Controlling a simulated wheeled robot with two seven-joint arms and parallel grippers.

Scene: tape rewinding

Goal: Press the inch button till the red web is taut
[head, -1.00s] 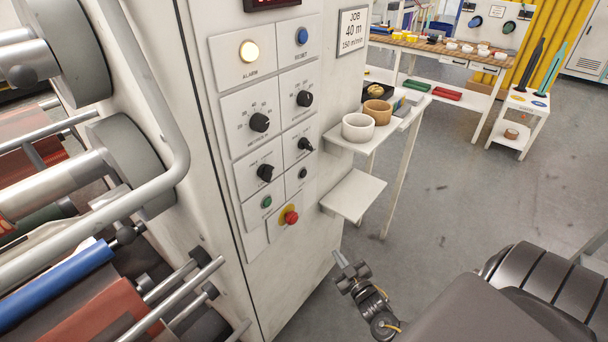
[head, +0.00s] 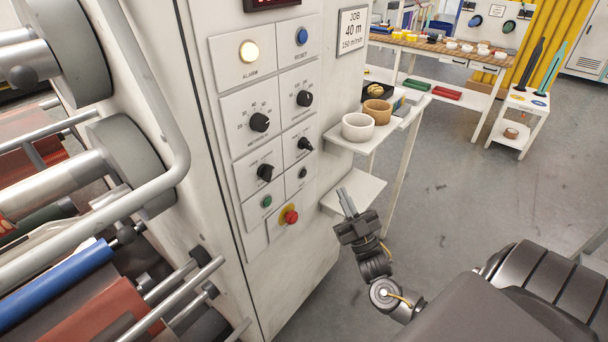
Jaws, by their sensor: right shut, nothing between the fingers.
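The control panel (head: 276,236) on the white machine cabinet has a small black button (head: 303,172), a green button (head: 267,201) and a red stop button on yellow (head: 290,216). The labels are too small to read, so I cannot tell surely which is the inch button. A red-brown web (head: 100,315) shows among the rollers at lower left; I cannot tell whether it is taut. My right gripper (head: 346,201) is shut and empty, pointing up. It is right of the panel, in front of the lower shelf, apart from the buttons. My left gripper is out of view.
The lit alarm lamp (head: 249,51), blue reset button (head: 301,36) and several black dials sit higher on the panel. A lower shelf (head: 360,187) projects beside the panel, with tape rolls (head: 358,127) on the shelf above.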

